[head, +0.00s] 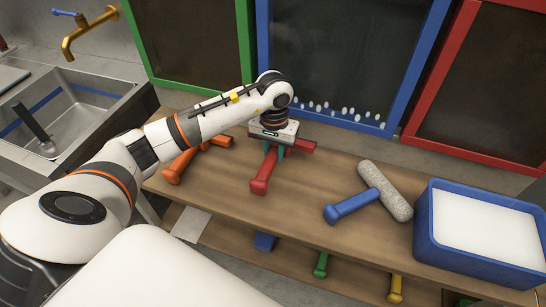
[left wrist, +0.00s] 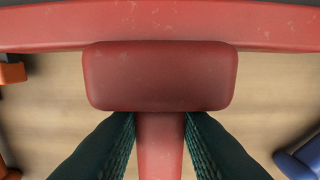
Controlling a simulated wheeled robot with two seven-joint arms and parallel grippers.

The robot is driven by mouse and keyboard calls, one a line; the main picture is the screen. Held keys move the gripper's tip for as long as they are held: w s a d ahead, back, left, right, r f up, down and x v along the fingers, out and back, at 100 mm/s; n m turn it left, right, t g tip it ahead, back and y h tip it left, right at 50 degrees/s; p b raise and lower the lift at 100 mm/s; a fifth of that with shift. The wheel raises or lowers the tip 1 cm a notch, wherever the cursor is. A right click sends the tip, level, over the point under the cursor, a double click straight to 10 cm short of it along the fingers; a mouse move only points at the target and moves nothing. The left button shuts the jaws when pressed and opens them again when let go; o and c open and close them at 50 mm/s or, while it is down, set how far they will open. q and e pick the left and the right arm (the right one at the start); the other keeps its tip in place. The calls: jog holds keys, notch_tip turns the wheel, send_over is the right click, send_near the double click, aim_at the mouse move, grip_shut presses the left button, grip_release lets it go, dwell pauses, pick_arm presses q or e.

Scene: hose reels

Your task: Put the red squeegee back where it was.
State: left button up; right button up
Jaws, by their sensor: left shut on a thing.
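The red squeegee (head: 261,180) is at the middle of the wooden bench top, its handle end pointing toward me. My left gripper (head: 272,150) comes down over it from above and is shut on it. In the left wrist view, the two dark green fingers (left wrist: 160,145) close on the red handle just below the thick block of the red squeegee (left wrist: 160,76). The wide red head runs across the top of that view. I cannot tell whether the squeegee touches the bench. My right gripper is not in view.
An orange tool (head: 180,163) lies left of the squeegee. A blue-handled roller (head: 385,190) and a blue tub (head: 470,268) are on the right. Framed dark panels stand behind, the blue-framed one (head: 350,60) with white spots. A sink (head: 75,105) is at left.

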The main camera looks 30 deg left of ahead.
aim_at(274, 160)
pick_arm(q)
notch_tip(274, 160, down, 3)
jog(key=shift+s+f, duration=0.1)
jog(key=shift+f, duration=0.3)
jog(key=o, duration=0.9)
jog(key=shift+o, duration=0.3)
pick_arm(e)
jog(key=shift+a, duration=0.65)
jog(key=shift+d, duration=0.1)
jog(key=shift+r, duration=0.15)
